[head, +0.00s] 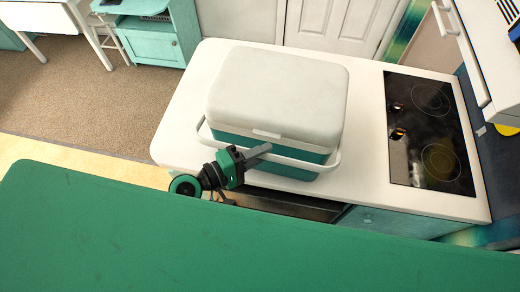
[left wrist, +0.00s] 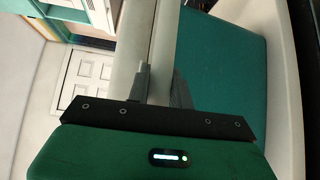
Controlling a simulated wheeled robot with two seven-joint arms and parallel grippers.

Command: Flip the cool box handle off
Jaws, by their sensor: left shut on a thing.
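The cool box (head: 278,95) stands on the white counter in the head view, with a white lid on a teal body. The lid looks closed. Its white handle (head: 300,163) is swung down low around the front of the box, below the lid. My left gripper (head: 262,151) is at the front of the box, shut on the handle's front bar. In the left wrist view, the gripper's fingers (left wrist: 160,88) sit on both sides of the pale handle bar (left wrist: 164,45), with the teal body (left wrist: 225,70) beside it. My right gripper is out of view.
The white counter (head: 185,110) is bare left of the box. A black hob (head: 430,135) is set into it on the right. A teal cabinet (head: 150,40) and white doors (head: 335,22) stand beyond. A white-topped table (head: 38,17) is at the far left.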

